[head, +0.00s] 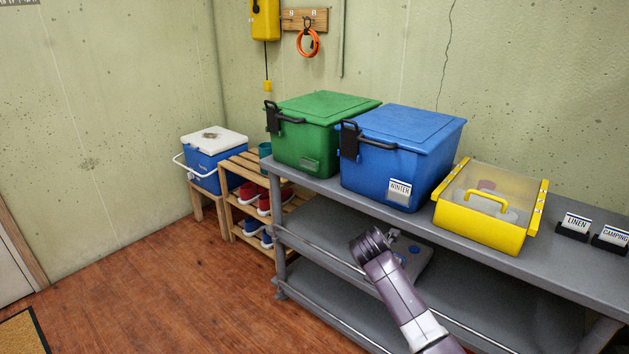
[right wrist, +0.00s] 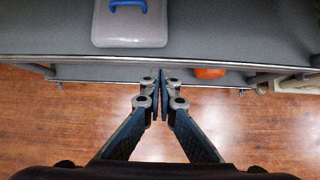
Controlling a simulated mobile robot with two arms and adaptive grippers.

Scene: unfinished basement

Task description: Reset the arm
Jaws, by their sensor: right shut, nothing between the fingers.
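My right arm (head: 400,295) reaches in from the bottom right of the head view, in front of the grey shelf unit (head: 335,185). Its dark end is near the middle shelf, and the fingers cannot be made out there. In the right wrist view my right gripper (right wrist: 160,78) has its fingertips together with nothing between them. The tips are over the wooden floor, close to the front rail of a shelf. My left gripper is in neither view.
A grey case with a blue handle (right wrist: 130,20) lies on a shelf beyond the fingers; an orange thing (right wrist: 209,73) is lower. Green (head: 320,105), blue (head: 415,125) and yellow (head: 480,230) boxes stand on the top. Open floor (head: 180,290) lies left.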

